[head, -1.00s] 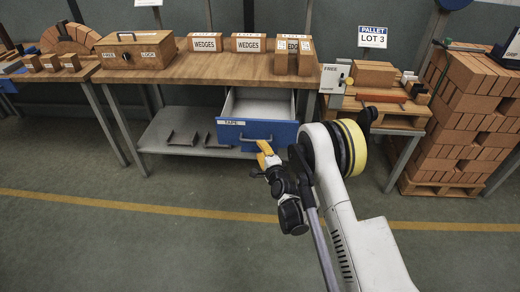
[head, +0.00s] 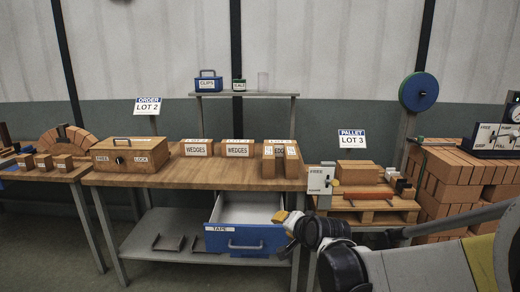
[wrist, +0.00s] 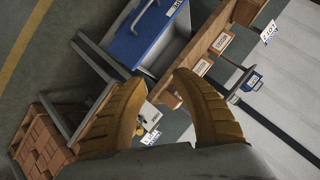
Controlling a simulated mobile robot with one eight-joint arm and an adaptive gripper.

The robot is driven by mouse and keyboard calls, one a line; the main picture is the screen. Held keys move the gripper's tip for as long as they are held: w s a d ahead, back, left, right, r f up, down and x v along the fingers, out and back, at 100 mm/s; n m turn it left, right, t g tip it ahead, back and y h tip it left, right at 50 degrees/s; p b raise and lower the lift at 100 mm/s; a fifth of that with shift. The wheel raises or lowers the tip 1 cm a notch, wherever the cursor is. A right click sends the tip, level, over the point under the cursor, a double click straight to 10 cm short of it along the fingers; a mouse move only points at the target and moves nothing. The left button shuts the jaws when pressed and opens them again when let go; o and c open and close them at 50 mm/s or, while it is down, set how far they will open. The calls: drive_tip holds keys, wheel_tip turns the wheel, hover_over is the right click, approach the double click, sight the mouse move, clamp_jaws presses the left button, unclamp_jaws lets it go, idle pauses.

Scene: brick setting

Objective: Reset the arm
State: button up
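My gripper (head: 281,216) has yellow fingers and shows small in the head view, overlapping the right end of the open blue TAPE drawer (head: 230,238). In the wrist view my gripper (wrist: 155,76) has its two fingers spread apart, with nothing visible between them. The blue drawer (wrist: 140,45) also shows beyond the fingers in the wrist view, and I see no contact with it. My arm comes in from the lower right of the head view and hides part of the pallet area.
A wooden bench (head: 165,179) carries a FREE/LOCK box (head: 130,157) and WEDGES boxes (head: 237,148). A shelf (head: 245,95) stands above it. A side table (head: 365,202) and a brick stack (head: 455,180) are on the right. Open floor shows in the wrist view.

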drive_tip(key=s+d+n+g+h, duration=0.1)
drive_tip(key=s+d, duration=0.3)
drive_tip(key=s, duration=0.6)
drive_tip(key=s+d+n+g+h, duration=0.1)
drive_tip(key=s+d+n, duration=0.2)
drive_tip(key=s, duration=0.7)
drive_tip(key=s+d+n+g+h, duration=0.1)
drive_tip(key=s+d, duration=0.4)
drive_tip(key=s, duration=0.5)
drive_tip(key=shift+s+r+n+g, duration=0.15)
drive_tip(key=shift+s+n+g, duration=0.1)
drive_tip(key=shift+n+g, duration=0.35)
